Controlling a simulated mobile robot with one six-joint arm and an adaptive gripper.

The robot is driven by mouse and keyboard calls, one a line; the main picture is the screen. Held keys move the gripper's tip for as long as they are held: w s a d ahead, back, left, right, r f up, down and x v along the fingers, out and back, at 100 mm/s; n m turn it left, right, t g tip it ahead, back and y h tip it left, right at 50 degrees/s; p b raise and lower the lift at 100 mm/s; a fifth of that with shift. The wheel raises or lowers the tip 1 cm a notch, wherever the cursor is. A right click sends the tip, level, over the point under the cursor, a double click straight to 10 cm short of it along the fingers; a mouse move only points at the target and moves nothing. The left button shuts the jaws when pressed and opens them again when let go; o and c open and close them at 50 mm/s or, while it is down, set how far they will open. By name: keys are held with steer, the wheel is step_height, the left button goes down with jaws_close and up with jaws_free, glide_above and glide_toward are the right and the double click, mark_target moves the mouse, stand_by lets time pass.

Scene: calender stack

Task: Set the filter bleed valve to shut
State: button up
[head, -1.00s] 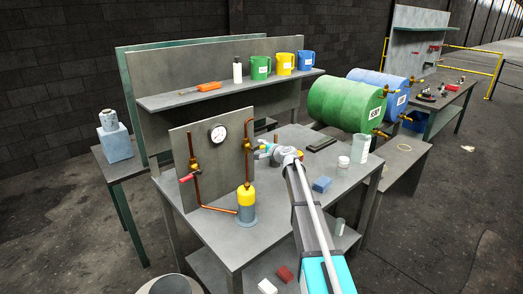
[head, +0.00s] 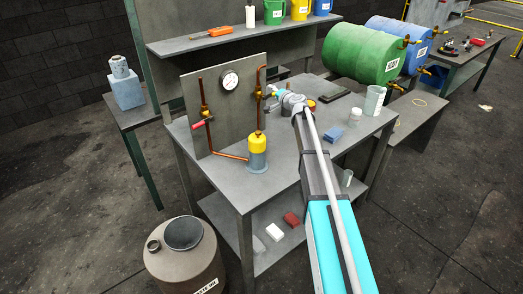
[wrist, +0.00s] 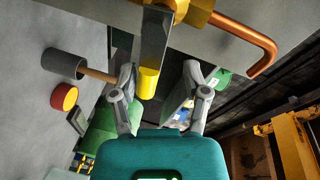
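The pipe panel (head: 230,125) stands on the bench with a gauge and two copper pipe runs. The right run has a brass valve (head: 259,93) beside my gripper (head: 277,93). In the wrist view, the valve's brass body (wrist: 195,12) is at the top, with a flat grey lever (wrist: 155,40) ending in a yellow grip (wrist: 148,83). My gripper (wrist: 163,78) is open, its fingers on either side of the yellow grip, which lies nearer the left finger. I cannot tell whether they touch. Which valve is the filter bleed valve is not labelled in view.
A yellow-topped filter canister (head: 258,150) stands below the right run. A red-handled valve (head: 204,115) is on the left run. A blue block (head: 331,134) and a pale cup (head: 374,99) are on the bench. A drum (head: 185,260) stands on the floor.

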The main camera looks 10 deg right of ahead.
steer(key=shift+s+a+r+n+t, duration=0.15)
steer(key=shift+r+n, duration=0.1)
steer(key=shift+n, duration=0.4)
steer(key=shift+s+a+r+n+t, duration=0.1)
steer(key=shift+a+r+n+t, duration=0.1)
steer(key=shift+n, duration=0.5)
steer(key=shift+s+a+r+n+t, duration=0.15)
steer(key=shift+r+n, duration=0.1)
steer(key=shift+n, duration=0.4)
steer(key=s+d+r+n, duration=0.1)
steer(key=s+d+n, duration=0.25)
steer(key=s, duration=1.05)
steer(key=s+a+f+n+g+y+b, duration=0.1)
steer(key=s+a+f+n+g+y, duration=0.1)
steer(key=s+a+f+n+g, duration=0.5)
steer(key=shift+s+a+f+g, duration=0.4)
steer(key=shift+s+a+f, duration=1.5)
steer(key=shift+s+a, duration=0.8)
steer(key=shift+s+d+n, duration=0.25)
steer(key=shift+d, duration=0.1)
